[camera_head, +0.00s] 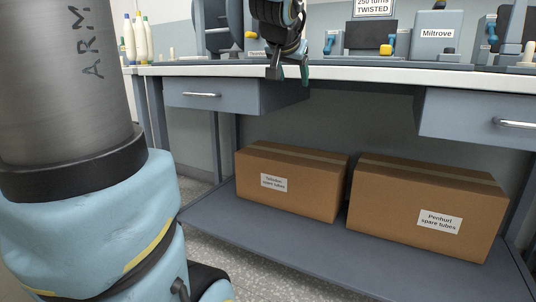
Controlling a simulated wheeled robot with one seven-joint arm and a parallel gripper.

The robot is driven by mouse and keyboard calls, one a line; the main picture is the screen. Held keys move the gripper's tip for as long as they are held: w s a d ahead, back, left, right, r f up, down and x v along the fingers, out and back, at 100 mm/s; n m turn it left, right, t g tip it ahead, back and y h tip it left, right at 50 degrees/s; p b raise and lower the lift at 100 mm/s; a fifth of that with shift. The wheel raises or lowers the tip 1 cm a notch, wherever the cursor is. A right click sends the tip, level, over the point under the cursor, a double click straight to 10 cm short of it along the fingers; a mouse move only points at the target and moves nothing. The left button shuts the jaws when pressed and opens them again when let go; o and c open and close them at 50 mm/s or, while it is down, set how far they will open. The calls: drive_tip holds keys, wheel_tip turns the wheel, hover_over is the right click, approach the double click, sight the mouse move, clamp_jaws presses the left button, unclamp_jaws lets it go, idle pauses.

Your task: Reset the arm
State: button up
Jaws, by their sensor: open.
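My gripper (288,73) shows at the top middle of the head view, pointing down. Its two fingers are apart, with nothing between them. It hangs in front of the front edge of the white workbench top (350,73). The upper part of the gripper and wrist is cut off by the top of the picture. My large grey and light blue arm link fills the left side of the view.
On the bench stand grey machines, one labelled Miltrove (437,34), and thread cones (139,38) at left. Two drawers (200,95) (478,118) are under the top. Two cardboard boxes (320,195) (390,225) sit on the lower shelf (270,235). Floor shows at lower left.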

drive_tip(key=s+a+f+n+g+y, duration=0.1)
drive_tip(key=s+a+f+g, duration=0.2)
drive_tip(key=f, duration=0.6)
drive_tip(key=s+a+f+n+g+y, duration=0.1)
drive_tip(key=s+a+f+g, duration=0.15)
drive_tip(key=a+f, duration=0.45)
drive_tip(key=s+a+f+n+g+p, duration=0.2)
drive_tip(key=s+a+f+n+g, duration=0.15)
drive_tip(key=s+f, duration=0.9)
wheel_tip(320, 180, up, 34)
drive_tip(key=m+p, duration=0.1)
drive_tip(key=p, duration=3.2)
drive_tip(key=shift+w+d+r+y+p, duration=0.25)
drive_tip(key=shift+w+d+y+p, duration=0.05)
drive_tip(key=shift+w+d+p, duration=0.15)
drive_tip(key=shift+o, duration=0.2)
